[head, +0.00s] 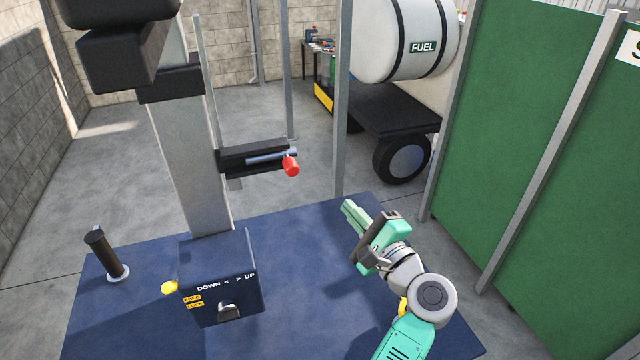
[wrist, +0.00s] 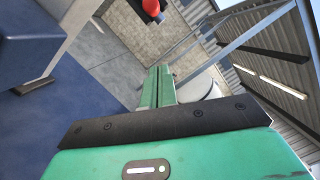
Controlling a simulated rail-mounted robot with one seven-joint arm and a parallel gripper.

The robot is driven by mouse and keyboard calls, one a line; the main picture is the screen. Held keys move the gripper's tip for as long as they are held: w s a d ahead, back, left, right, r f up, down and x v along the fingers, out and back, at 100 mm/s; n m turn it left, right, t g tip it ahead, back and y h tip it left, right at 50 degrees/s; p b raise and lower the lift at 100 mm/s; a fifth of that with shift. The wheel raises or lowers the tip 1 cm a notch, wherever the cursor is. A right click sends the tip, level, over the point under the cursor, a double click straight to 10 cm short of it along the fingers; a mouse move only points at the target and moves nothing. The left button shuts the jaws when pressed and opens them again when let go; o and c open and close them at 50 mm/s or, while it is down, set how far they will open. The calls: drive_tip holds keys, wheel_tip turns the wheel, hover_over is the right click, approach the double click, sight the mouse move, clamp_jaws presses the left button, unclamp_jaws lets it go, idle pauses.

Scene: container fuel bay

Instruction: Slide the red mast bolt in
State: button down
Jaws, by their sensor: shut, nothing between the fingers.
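The red mast bolt has a red knob (head: 291,166) on the end of a grey-blue rod (head: 268,157). The rod lies along a black bracket (head: 252,150) on the side of the mast. The knob sticks out at the bracket's right end, and in the wrist view the red knob (wrist: 151,7) is at the top edge. My gripper (head: 352,214) is to the right of the knob and nearer to me, apart from it. Its green fingers are together and empty, and they also show in the wrist view (wrist: 158,84). The rod's far end cannot be made out clearly.
The grey mast (head: 188,150) rises from the blue platform (head: 300,265). A control box (head: 220,280) marked DOWN and UP and a black lever (head: 103,250) stand left. A grey post (head: 342,110) is behind the knob. Green panels (head: 520,120) bound the right.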

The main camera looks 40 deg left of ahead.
drive_tip(key=a+r+p, duration=0.3)
drive_tip(key=a, duration=0.8)
drive_tip(key=shift+p, duration=0.3)
drive_tip(key=s+a, duration=0.1)
drive_tip(key=s+p, duration=0.1)
drive_tip(key=s+a, duration=0.1)
drive_tip(key=s, duration=0.1)
drive_tip(key=shift+s+a, duration=0.1)
drive_tip(key=shift+a, duration=0.25)
drive_tip(key=shift+f, duration=0.1)
